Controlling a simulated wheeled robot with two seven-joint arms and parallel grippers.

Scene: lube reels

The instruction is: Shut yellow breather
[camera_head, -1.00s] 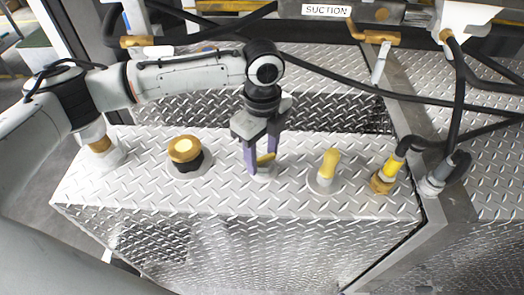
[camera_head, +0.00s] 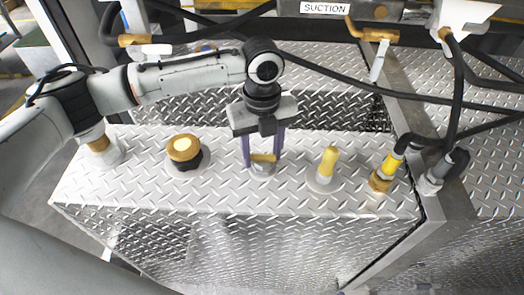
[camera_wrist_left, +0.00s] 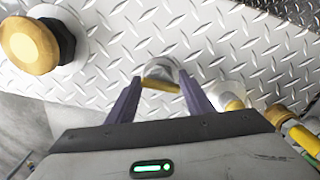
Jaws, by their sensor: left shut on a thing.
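The yellow breather handle (camera_head: 263,158) sits on a short silver fitting on the diamond-plate top, between the round yellow cap and the upright yellow knob. My left gripper (camera_head: 263,160) points down over it, with one purple finger at each end of the handle. The handle lies left to right across the fitting, and the fingers are shut on it. In the left wrist view the yellow handle (camera_wrist_left: 161,85) shows between the two fingertips of the left gripper (camera_wrist_left: 162,88), in front of the round silver fitting. My right gripper is not in view.
A round yellow cap (camera_head: 184,149) on a black base stands to the left. An upright yellow knob (camera_head: 328,162) stands close on the right, with a yellow hose coupling (camera_head: 387,172) beyond it. Black hoses (camera_head: 330,75) cross behind my wrist.

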